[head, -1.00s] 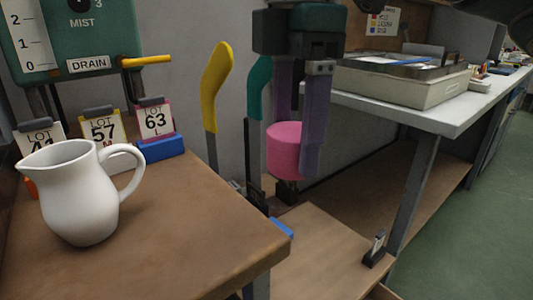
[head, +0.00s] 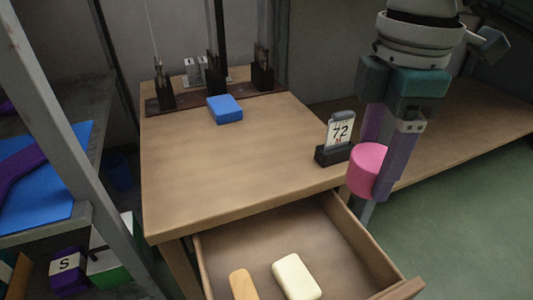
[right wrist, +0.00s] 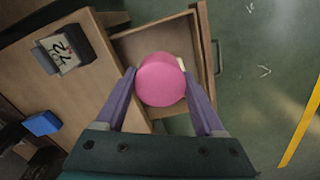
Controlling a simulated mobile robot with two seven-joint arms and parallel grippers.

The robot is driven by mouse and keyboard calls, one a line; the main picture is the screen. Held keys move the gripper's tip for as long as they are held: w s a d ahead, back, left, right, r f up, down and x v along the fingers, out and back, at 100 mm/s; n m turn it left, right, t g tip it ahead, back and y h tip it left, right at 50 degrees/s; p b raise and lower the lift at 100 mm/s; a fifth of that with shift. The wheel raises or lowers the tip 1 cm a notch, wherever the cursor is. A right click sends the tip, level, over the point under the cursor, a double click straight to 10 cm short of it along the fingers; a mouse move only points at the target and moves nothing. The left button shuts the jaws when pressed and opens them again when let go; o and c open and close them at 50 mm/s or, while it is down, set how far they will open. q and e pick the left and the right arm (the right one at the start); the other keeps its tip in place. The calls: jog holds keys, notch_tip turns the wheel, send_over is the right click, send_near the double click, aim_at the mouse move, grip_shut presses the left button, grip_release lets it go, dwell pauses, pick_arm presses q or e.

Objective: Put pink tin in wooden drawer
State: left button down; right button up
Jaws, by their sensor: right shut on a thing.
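The pink tin (head: 366,170) is held in my right gripper (head: 374,172), near the right edge of the wooden table in the head view. In the right wrist view, the round pink tin (right wrist: 161,80) sits between the two purple fingers of my right gripper (right wrist: 160,92), which are shut on it. The wooden drawer (head: 232,238) is pulled open below the table front. It also shows behind the tin in the right wrist view (right wrist: 135,42). My left gripper is not in view.
The drawer holds a cream block (head: 297,276) and a tan wooden piece (head: 243,285). A card stand marked 72 (head: 338,136) stands at the table's right edge, close to the tin. A blue block (head: 225,109) lies farther back on the table (head: 220,165). A grey post (head: 75,120) rises at left.

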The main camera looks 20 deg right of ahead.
jog(key=b, duration=1.1)
send_over(335, 264)
notch_tip(335, 264, down, 17)
jog(key=shift+r, duration=0.1)
notch_tip(335, 264, down, 4)
jog(key=b, duration=0.2)
jog(key=shift+b, duration=0.4)
jog(key=o, duration=1.4)
